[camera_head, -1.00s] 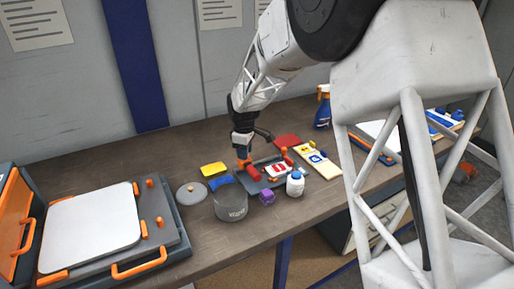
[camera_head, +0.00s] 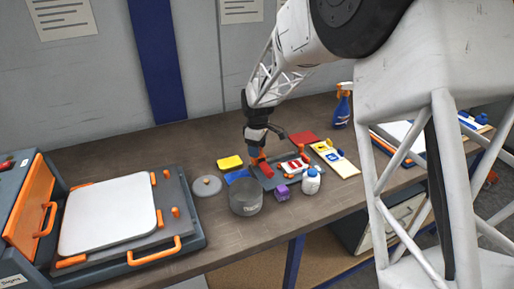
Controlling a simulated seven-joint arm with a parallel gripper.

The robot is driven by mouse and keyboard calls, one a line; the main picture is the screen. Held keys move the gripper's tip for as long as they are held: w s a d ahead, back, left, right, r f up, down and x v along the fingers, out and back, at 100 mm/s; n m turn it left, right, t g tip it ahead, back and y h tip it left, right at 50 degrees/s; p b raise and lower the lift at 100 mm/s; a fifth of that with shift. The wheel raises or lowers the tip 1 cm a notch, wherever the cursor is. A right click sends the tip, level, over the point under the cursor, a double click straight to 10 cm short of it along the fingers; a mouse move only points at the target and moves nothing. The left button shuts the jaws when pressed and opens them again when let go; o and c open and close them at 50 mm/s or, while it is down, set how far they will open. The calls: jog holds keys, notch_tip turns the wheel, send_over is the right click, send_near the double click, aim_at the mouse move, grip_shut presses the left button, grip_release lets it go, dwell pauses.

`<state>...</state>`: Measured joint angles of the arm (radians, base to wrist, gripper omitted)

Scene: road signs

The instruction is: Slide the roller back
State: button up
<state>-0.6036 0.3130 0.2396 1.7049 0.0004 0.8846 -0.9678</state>
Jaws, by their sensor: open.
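A small red roller (camera_head: 267,170) lies on a grey tray (camera_head: 259,178) in the middle of the bench. A white and red sign piece (camera_head: 293,166) lies on the tray to the right of the roller. My gripper (camera_head: 257,156) points down just above and behind the roller, at the tray's left end. It is open. Orange parts show at its tip, and I cannot tell whether they belong to the fingers or to the roller's handle. Whether the fingers touch the roller is too small to tell.
A grey pot (camera_head: 245,198), a purple block (camera_head: 282,192) and a white bottle (camera_head: 311,181) stand in front of the tray. Yellow (camera_head: 230,162) and blue (camera_head: 237,176) pieces lie left, a red piece (camera_head: 303,137) behind. A flat press (camera_head: 108,215) fills the bench's left.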

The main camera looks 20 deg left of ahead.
jog(key=shift+r, duration=3.85)
jog(key=shift+d+r, duration=0.1)
jog(key=shift+s+d+r, duration=0.1)
jog(key=shift+d+r, duration=0.05)
jog(key=shift+d, duration=0.15)
jog(key=s+d+r+m, duration=0.3)
jog(key=s+d+r, duration=0.1)
jog(key=d, duration=0.6)
jog(key=s+d+r+m+t, duration=0.1)
jog(key=s+d+r+m, duration=0.3)
jog(key=d, duration=0.5)
jog(key=s+d+r+m, duration=0.1)
jog(key=s+d+r, duration=0.3)
jog(key=d, duration=0.6)
jog(key=s+d+f+m, duration=0.1)
jog(key=s+d+m, duration=0.2)
jog(key=s+d, duration=0.3)
jog(key=s+d+f+m+t, duration=0.1)
jog(key=s+d+m, duration=0.2)
jog(key=s, duration=0.9)
jog(key=s+d+f+m, duration=0.1)
jog(key=s+d+m, duration=0.3)
jog(key=s+d, duration=0.5)
jog(key=shift+f+t, duration=0.25)
jog(key=shift+t, duration=0.05)
